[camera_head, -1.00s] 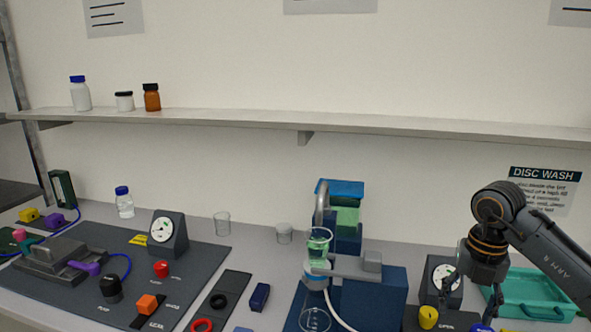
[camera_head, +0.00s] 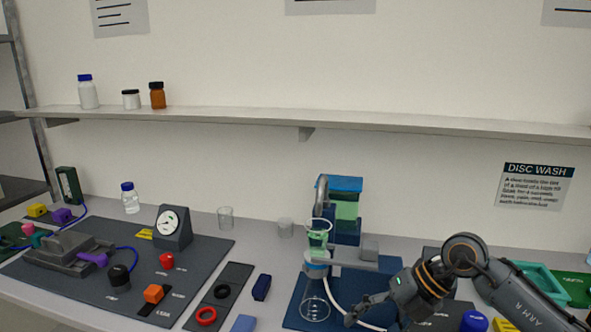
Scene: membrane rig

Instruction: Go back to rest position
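My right arm comes in from the right, low in the head view. Its gripper (camera_head: 368,316) points left and down, in front of the filtration stand (camera_head: 368,250) with its glass funnel (camera_head: 318,236) and flask (camera_head: 314,300). The fingers look spread, with nothing seen between them, though the lower finger is partly cut by the frame edge. My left gripper is not in view.
A dark mat (camera_head: 70,275) holds a gauge (camera_head: 172,228), a valve block (camera_head: 65,252) and coloured knobs. A teal tray (camera_head: 545,285) lies behind my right arm. A shelf (camera_head: 230,117) with several bottles runs above. A blue bottle cap (camera_head: 474,321) is near the arm.

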